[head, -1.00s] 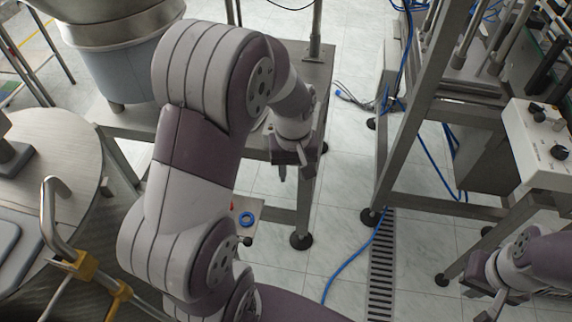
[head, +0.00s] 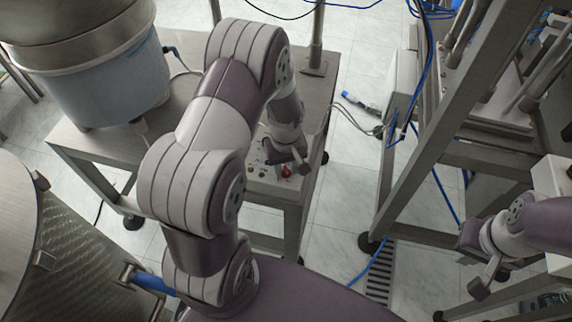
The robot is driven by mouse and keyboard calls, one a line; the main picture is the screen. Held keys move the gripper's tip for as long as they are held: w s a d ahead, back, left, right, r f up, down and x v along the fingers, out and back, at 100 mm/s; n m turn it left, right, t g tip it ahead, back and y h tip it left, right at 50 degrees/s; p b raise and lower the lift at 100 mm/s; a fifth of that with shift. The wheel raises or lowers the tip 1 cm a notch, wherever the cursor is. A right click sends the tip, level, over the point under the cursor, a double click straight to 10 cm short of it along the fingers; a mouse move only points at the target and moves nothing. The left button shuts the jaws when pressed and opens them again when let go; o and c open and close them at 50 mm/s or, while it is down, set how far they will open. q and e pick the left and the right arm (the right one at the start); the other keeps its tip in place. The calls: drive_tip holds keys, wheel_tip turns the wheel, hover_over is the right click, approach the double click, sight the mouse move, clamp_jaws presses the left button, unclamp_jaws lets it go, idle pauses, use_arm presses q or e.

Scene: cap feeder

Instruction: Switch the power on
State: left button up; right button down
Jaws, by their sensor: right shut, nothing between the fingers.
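A small control panel (head: 256,182) sits at the front of the steel table, in the middle of the head view. It carries a red knob (head: 286,171) and several small buttons. My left gripper (head: 299,160) hangs over the panel, close beside the red knob. I cannot tell whether it touches the knob, and its jaw opening is unclear. My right gripper (head: 475,268) is at the lower right, shut and empty, well away from the panel. No power label can be read.
A bowl feeder (head: 105,75) stands on the steel table (head: 90,150) at the left. A metal frame (head: 425,130) with blue cables rises at the right. A round steel table (head: 18,225) is at the lower left. Tiled floor lies between the table and frame.

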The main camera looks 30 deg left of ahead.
use_arm(q)
drive_tip(key=shift+w+a+f, duration=0.1)
drive_tip(key=shift+w, duration=0.1)
clamp_jaws()
